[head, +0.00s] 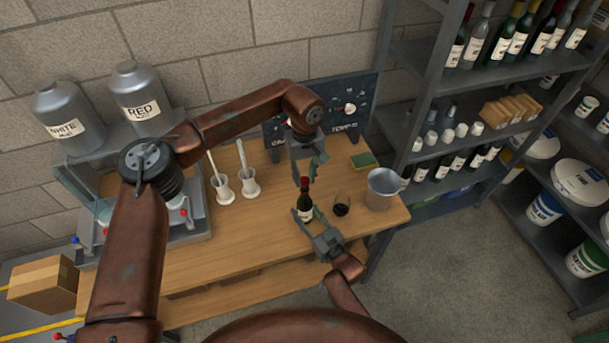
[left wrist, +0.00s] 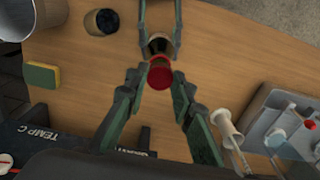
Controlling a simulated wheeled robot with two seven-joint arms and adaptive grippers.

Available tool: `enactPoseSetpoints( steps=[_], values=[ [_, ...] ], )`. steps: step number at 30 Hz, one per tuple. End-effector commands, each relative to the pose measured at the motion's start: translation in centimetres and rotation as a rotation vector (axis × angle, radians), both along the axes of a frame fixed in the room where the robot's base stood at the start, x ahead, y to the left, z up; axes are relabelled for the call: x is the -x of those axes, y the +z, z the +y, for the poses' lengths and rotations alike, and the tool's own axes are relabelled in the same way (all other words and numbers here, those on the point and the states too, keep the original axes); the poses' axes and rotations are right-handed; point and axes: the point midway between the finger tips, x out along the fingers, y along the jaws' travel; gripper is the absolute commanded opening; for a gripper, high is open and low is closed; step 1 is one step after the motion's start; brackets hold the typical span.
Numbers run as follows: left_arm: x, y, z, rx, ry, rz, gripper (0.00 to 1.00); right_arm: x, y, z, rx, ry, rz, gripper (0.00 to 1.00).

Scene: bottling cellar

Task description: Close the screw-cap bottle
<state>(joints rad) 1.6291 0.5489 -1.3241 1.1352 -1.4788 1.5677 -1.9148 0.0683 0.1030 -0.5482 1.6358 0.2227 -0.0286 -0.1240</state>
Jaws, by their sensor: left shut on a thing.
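The screw-cap bottle (head: 305,212), dark with a pale label, stands upright near the table's front edge. Its red cap (head: 304,183) is at the top of the neck; I cannot tell whether it is seated or just above. My left gripper (head: 305,177) points down from above and is shut on the cap. In the left wrist view the cap (left wrist: 159,77) shows as a dark red disc between the left fingertips (left wrist: 158,84). My right gripper (head: 306,213) comes from the front, its fingers shut on the bottle's body from both sides.
A dark glass (head: 341,205) and a metal jug (head: 383,188) stand close to the right of the bottle. A yellow-green sponge (head: 363,160) lies behind. White holders (head: 224,191) stand left on the wooden table (head: 245,235). Shelves rise at right.

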Motion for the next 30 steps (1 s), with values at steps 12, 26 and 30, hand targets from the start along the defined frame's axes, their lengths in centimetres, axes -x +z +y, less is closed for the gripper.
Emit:
enactPoseSetpoints(
  steps=[12,26,30],
  values=[
    [0.0,-1.3,0.0,-0.001,0.000,0.000,0.15,0.0,0.0,0.0,0.000,0.000,0.000,0.00],
    [0.0,-1.5,0.0,0.000,-0.001,0.000,0.15,0.0,0.0,0.0,0.000,0.000,0.000,0.00],
    [0.0,-1.8,0.0,0.000,0.000,0.000,0.15,0.0,0.0,0.0,0.000,0.000,0.000,0.00]
  ],
)
